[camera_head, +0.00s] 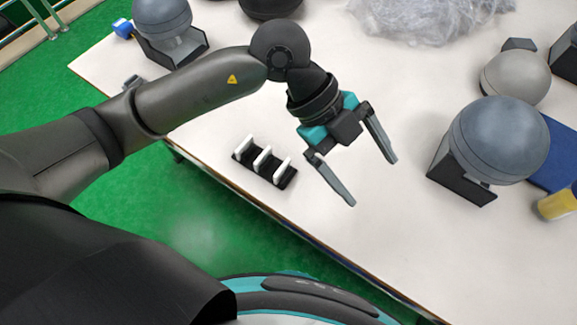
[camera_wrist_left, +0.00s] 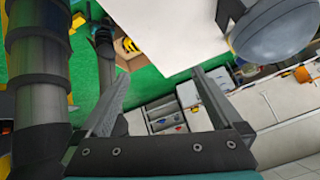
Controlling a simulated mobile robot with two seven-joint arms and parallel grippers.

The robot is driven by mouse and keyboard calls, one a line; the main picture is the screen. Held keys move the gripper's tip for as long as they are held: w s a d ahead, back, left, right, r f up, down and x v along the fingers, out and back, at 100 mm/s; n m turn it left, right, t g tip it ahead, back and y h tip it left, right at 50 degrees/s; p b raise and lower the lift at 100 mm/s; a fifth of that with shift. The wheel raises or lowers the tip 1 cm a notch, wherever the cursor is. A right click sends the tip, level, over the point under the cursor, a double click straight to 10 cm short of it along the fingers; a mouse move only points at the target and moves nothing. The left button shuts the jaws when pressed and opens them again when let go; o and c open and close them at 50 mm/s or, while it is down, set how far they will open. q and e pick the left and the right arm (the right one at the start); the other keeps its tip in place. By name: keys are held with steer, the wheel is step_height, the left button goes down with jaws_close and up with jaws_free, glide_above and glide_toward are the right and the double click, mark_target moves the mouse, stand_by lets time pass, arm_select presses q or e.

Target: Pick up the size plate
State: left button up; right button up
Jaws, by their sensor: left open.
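A small black rack (camera_head: 264,168) with several upright white plates (camera_head: 263,157) sits near the table's front edge; I cannot tell whether one of these is the size plate. My left gripper (camera_head: 372,182) is open and empty, to the right of the rack and over the white table. Its spread fingers also show in the left wrist view (camera_wrist_left: 161,75), with nothing between them. The rack does not show in the left wrist view. My right gripper is not in view.
A grey dome on a black stand (camera_head: 499,139) is at the right of the white table (camera_head: 340,250), near a blue mat (camera_head: 555,155) and a yellow cylinder (camera_head: 557,204). Clear plastic wrap (camera_head: 430,15) lies at the back. Another dome (camera_head: 162,18) stands back left. The front middle is clear.

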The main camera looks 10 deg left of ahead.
arm_select(q)
steer(key=w+a+f+n+t+y, duration=0.25)
steer(key=a+y, duration=0.25)
steer(key=a, duration=0.3)
steer(key=n+y+b, duration=0.1)
steer(key=y+b, duration=0.1)
steer(key=y, duration=0.1)
glide_above(282, 167)
steer(key=f, duration=1)
steer(key=shift+s+d+f, duration=0.2)
steer(key=shift+f, duration=0.1)
steer(key=shift+w+a+f+b, duration=0.1)
steer(key=shift+a+f+b, duration=0.1)
steer(key=shift+f, duration=1.25)
steer(key=shift+w+a+f+b, duration=0.1)
steer(key=shift+f+b, duration=0.1)
steer(key=shift+f, duration=1.2)
steer(key=shift+c, duration=0.4)
steer(key=c, duration=1.2)
steer(key=shift+o, duration=0.2)
steer(key=shift+r, duration=0.1)
